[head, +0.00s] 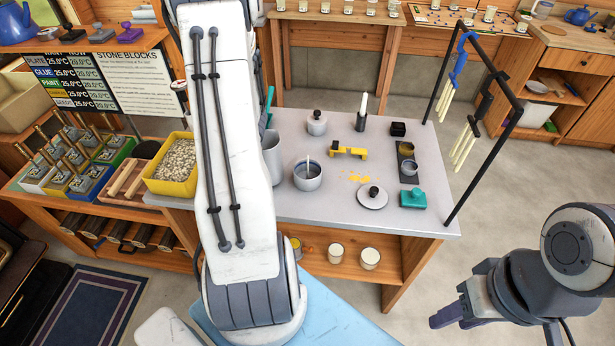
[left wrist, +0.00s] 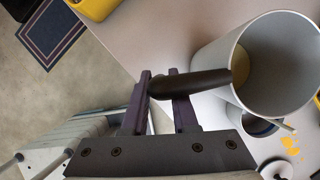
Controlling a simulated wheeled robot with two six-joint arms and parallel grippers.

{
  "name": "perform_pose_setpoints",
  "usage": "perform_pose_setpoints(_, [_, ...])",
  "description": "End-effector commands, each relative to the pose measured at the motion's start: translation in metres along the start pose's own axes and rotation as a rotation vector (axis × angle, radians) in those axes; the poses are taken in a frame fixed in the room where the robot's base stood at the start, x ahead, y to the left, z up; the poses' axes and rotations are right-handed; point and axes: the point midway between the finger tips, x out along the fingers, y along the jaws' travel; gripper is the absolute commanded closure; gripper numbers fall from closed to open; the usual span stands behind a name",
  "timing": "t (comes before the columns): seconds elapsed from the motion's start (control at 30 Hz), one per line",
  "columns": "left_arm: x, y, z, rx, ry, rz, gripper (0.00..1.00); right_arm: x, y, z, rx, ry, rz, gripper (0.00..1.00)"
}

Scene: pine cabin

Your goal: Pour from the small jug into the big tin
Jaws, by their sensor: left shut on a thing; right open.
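My left gripper (left wrist: 160,90) is shut on the black handle (left wrist: 195,82) of a grey cylindrical jug (left wrist: 290,88). The jug has a yellowish content (left wrist: 240,70) low inside. In the head view the jug (head: 273,160) looks about upright, partly hidden by my left arm, which also hides the left gripper. Whether it touches the table cannot be told. Just right of it stands a wider grey round pot (head: 307,177) with a pale stick in it, perhaps the big tin; it shows partly behind the jug (left wrist: 262,126). My right gripper (head: 453,305) is open and empty, off the table's right front.
The grey table (head: 325,210) also holds a lid (head: 372,197), yellow crumbs (head: 357,176), a teal block (head: 413,199) and a yellow tool (head: 348,151). A yellow bin of pebbles (head: 175,168) stands left. A black rack (head: 483,160) rises at the right edge.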

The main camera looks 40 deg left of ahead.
Motion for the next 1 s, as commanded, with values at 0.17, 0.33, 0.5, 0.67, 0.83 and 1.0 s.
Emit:
perform_pose_setpoints(0.17, [-0.001, 0.0, 0.001, -0.001, -0.002, 0.0, 1.0, 0.0, 0.0, 0.0, 0.0, 0.0, 0.0, 0.58])
perform_pose_setpoints(0.33, [-0.003, -0.001, 0.001, -0.001, -0.003, 0.001, 1.0, -0.003, 0.0, 0.0, 0.0, 0.0, 0.0, 0.58])
perform_pose_setpoints(0.5, [-0.018, -0.001, 0.008, -0.002, -0.003, 0.0, 1.0, -0.017, -0.001, -0.001, 0.0, 0.0, 0.0, 0.58])
perform_pose_setpoints(0.67, [-0.03, -0.001, 0.013, -0.002, -0.003, 0.001, 1.0, -0.029, -0.002, -0.002, 0.0, 0.0, 0.0, 0.58])
perform_pose_setpoints(0.83, [-0.028, -0.001, 0.012, -0.001, -0.003, 0.001, 1.0, -0.027, -0.002, -0.001, 0.0, 0.0, 0.0, 0.58])
perform_pose_setpoints(1.0, [-0.028, -0.001, 0.012, -0.002, -0.003, 0.001, 1.0, -0.027, -0.002, -0.001, 0.0, 0.0, 0.0, 0.58])
